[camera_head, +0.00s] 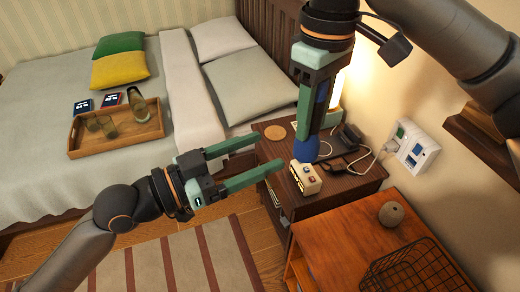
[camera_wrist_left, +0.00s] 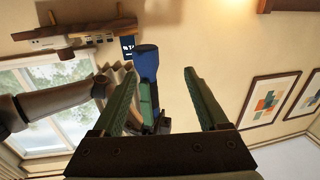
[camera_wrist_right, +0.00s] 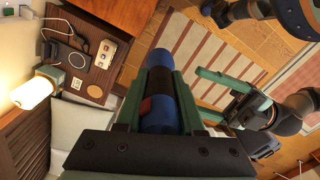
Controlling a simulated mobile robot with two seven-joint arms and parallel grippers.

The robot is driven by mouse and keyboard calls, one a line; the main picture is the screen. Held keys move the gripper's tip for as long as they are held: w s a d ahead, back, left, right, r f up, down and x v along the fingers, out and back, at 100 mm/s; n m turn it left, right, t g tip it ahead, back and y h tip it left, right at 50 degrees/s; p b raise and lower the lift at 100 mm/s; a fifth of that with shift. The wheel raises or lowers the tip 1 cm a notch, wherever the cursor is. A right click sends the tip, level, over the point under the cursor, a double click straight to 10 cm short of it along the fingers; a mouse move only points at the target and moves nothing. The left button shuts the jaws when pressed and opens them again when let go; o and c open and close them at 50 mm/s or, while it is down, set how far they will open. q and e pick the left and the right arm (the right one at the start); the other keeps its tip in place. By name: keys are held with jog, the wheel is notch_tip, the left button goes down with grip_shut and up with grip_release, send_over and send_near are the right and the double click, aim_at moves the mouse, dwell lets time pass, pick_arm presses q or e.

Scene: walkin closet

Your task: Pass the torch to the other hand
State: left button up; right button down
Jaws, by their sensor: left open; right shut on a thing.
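The blue torch (camera_head: 308,145) hangs below my right gripper (camera_head: 320,92) in the head view, its wide head lowermost. My right gripper is shut on the torch's body; the right wrist view shows the torch (camera_wrist_right: 158,88) between its fingers, with a red patch on its side. My left gripper (camera_head: 268,158) is open and empty, its fingers pointing right toward the torch, apart from it and slightly to its left. In the left wrist view the torch (camera_wrist_left: 146,62) appears beyond the open fingers (camera_wrist_left: 160,90), nearer the left one.
A dark nightstand (camera_head: 345,185) below bears a cream radio-like box (camera_head: 305,178), a round coaster (camera_head: 275,132) and a cabled charger. An orange-brown cabinet (camera_head: 345,240) with a wire basket (camera_head: 420,275) stands in front. The bed holds a wooden tray (camera_head: 88,148).

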pick_arm(q)
jog(key=w+d+r+m+g, duration=0.1)
jog(key=w+d+r, duration=0.1)
jog(key=d, duration=1)
jog(key=shift+w+h, duration=0.3)
jog(key=shift+w, duration=0.2)
jog(key=shift+a, duration=0.1)
jog(key=shift+s, duration=0.1)
grip_shut()
jog(key=shift+r, duration=0.1)
pick_arm(e)
jog(key=shift+c, duration=2.2)
grip_release()
jog(key=shift+w+r, duration=0.1)
